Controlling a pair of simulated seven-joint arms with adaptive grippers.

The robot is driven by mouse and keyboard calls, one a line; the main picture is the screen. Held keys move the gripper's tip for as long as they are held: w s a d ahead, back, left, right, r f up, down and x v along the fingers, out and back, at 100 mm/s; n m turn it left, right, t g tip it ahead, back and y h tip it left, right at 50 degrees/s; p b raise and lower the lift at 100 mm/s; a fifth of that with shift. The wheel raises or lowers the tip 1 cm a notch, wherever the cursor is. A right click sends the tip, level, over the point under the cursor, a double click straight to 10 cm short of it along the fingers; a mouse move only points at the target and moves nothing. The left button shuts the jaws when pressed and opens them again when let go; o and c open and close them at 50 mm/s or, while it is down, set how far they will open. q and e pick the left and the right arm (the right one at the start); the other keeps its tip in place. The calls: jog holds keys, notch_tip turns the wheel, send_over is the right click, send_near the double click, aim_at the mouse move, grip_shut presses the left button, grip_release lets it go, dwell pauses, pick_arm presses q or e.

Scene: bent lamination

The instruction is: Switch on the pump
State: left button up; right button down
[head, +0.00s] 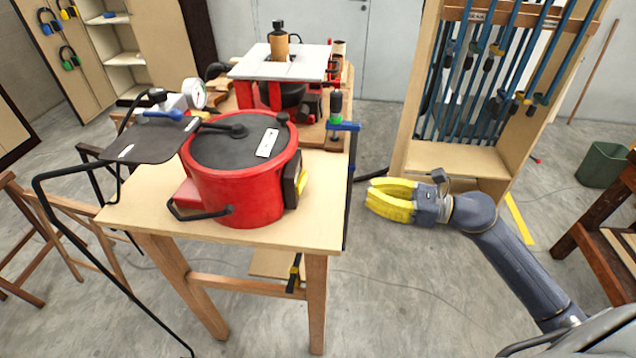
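A round red vessel (235,190) with a black lid (240,145) stands on the near wooden table; it looks like the pump unit, but I cannot tell for sure. A dark box with a yellow part (301,182) sits on its right side, seen edge-on; its switch state is not readable. A pressure gauge (197,93) stands behind it, upper left. My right gripper (368,192) has yellow fingers pointing left, beyond the table's right edge and apart from the vessel. It holds nothing visible, and the finger gap is unclear. My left gripper is out of view.
A white-topped machine (280,62) stands behind. A wooden rack of blue clamps (450,165) is behind my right arm. A black plate (150,142) on bent tubing is at left.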

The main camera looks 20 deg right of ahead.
aim_at(302, 183)
jog(key=shift+s+a+f+n, duration=0.15)
jog(key=shift+n, duration=0.35)
jog(key=x, duration=1.4)
jog(key=shift+s+a, duration=0.1)
